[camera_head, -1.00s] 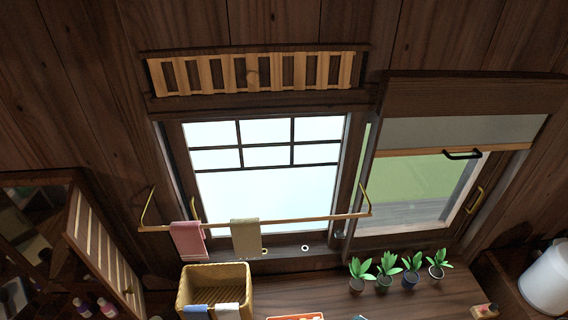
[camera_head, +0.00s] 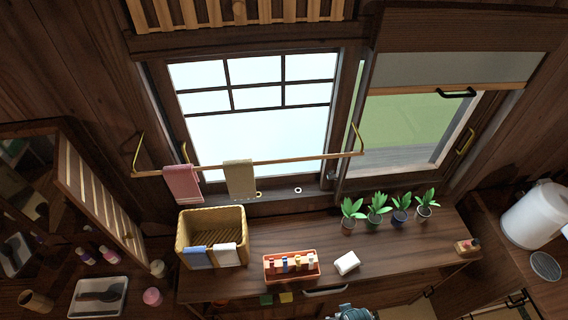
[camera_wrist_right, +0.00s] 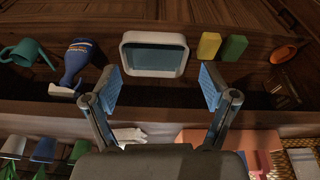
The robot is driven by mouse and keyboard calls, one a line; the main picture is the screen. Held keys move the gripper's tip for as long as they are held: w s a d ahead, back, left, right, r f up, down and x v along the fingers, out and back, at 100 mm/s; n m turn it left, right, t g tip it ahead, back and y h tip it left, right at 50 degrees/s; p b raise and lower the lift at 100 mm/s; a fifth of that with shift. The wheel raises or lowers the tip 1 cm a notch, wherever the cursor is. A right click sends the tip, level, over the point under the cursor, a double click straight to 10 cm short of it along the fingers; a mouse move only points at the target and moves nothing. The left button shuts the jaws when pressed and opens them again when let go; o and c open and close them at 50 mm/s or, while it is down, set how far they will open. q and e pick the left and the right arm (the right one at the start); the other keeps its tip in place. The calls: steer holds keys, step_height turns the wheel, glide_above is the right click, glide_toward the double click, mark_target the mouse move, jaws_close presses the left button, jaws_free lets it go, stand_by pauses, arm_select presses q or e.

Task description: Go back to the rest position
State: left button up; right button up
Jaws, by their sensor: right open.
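My right gripper (camera_wrist_right: 160,88) is open in the right wrist view, its two blue-padded fingers spread wide with nothing held between them. A white basin (camera_wrist_right: 153,70) with a teal inside lies beyond the fingertips, on a shelf below the counter. A blue-grey part (camera_head: 352,312) shows at the bottom edge of the head view, cut off; I cannot tell what it is. My left gripper is not in view.
The counter holds a wicker basket (camera_head: 183,241), a red tray (camera_head: 268,279), a white block (camera_head: 347,263) and several potted plants (camera_head: 377,210). A towel rail (camera_head: 300,160) crosses the window. The shelf holds a blue bottle (camera_wrist_right: 78,60) and sponges (camera_wrist_right: 232,48).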

steer(key=s+f+g+b, duration=0.1)
steer(key=s+f, duration=0.3)
steer(key=f, duration=0.8)
steer(key=s+f+b, duration=0.1)
steer(key=s+f, duration=0.2)
steer(key=f, duration=0.9)
steer(key=s+d+f+g+b, duration=0.1)
steer(key=s+d+f, duration=0.2)
steer(key=s+f, duration=0.8)
steer(key=s, duration=0.3)
steer(key=shift+d, duration=0.15)
